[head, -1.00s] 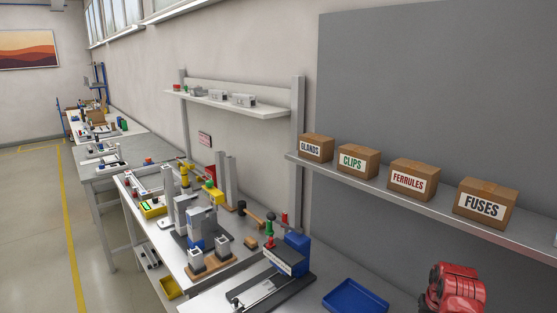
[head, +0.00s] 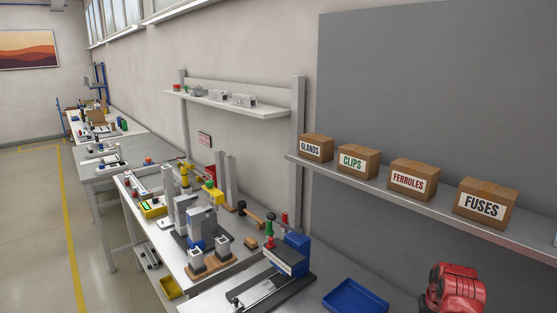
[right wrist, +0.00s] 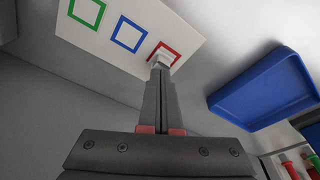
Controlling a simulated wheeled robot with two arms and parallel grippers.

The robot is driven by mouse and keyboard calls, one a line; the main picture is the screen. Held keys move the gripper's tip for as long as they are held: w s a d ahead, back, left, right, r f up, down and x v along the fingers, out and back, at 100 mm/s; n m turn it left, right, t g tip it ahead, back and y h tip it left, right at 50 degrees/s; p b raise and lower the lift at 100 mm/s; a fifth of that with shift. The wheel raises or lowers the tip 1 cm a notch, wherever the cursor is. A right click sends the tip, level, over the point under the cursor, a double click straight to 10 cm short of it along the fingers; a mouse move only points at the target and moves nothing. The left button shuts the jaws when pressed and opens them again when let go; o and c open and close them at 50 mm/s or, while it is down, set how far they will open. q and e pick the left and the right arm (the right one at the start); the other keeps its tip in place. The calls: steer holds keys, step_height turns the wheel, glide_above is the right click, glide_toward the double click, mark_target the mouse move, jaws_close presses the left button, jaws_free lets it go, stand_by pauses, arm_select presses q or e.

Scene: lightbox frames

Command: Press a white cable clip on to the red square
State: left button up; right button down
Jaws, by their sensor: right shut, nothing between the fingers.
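In the right wrist view a white card (right wrist: 97,47) carries green, blue and red square outlines. A small white clip (right wrist: 163,55) shows inside the red square (right wrist: 177,50) and overlaps part of its outline. My right gripper (right wrist: 160,69) is shut, with its fingertips at the near edge of the clip and nothing between them. The fingertips look to be touching or just above the clip; I cannot tell which. They hide part of the clip and the square's near side. My left gripper is not in view.
A blue tray (right wrist: 237,96) lies right of the card, also visible in the head view (head: 329,304). A blue-and-grey bench device (head: 297,247) stands left of the tray.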

steer(key=shift+s+f, duration=0.1)
steer(key=shift+r, duration=0.45)
steer(key=shift+w+d+v, duration=0.1)
steer(key=shift+w+v, duration=0.1)
steer(key=shift+v, duration=0.8)
steer(key=shift+w+d+v, duration=0.1)
steer(key=shift+w+v, duration=0.1)
steer(key=shift+v, duration=0.8)
steer(key=shift+w+v, duration=0.2)
steer(key=shift+v, duration=0.85)
steer(key=shift+w+r, duration=0.1)
